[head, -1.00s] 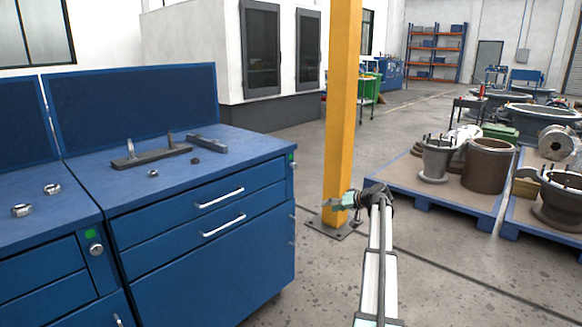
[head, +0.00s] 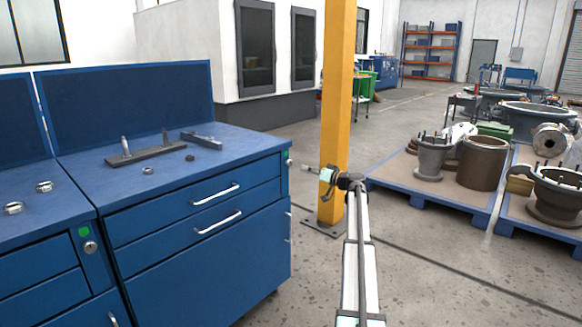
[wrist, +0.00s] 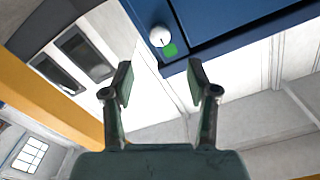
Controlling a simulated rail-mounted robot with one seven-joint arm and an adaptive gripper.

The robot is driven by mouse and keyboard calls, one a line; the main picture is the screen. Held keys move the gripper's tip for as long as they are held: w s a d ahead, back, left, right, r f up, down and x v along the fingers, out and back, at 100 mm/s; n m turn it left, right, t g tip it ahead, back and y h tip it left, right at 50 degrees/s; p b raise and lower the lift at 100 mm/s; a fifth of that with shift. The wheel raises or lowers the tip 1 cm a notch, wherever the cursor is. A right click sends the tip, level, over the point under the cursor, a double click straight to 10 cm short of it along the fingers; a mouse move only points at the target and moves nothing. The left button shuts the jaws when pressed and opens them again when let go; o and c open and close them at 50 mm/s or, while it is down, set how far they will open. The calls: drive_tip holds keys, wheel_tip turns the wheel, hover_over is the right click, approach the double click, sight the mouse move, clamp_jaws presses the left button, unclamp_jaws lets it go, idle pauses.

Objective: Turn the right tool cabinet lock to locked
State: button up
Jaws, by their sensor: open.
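The right tool cabinet (head: 200,222) is blue with two silver drawer handles. Its lock (head: 289,164) is a small round silver piece at the top right front corner, with a green mark (head: 290,155) beside it. In the wrist view the lock (wrist: 160,36) is a silver disc with a short dark slot, and the green mark (wrist: 170,50) touches its lower right. My gripper (head: 312,170) is just right of the cabinet corner, pointing left towards the lock. In the wrist view my gripper (wrist: 162,82) is open and empty, its fingers apart from the lock.
A yellow column (head: 338,110) stands close behind my gripper. The left cabinet (head: 42,265) has its own lock (head: 90,247) and green mark. A dark bar fixture (head: 146,154) and small parts lie on the right cabinet's top. Pallets (head: 440,200) with castings stand at right.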

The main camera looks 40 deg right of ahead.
sight(291, 164)
drive_tip(key=b+x, duration=0.1)
drive_tip(key=x, duration=0.9)
drive_tip(key=shift+w, duration=0.25)
clamp_jaws()
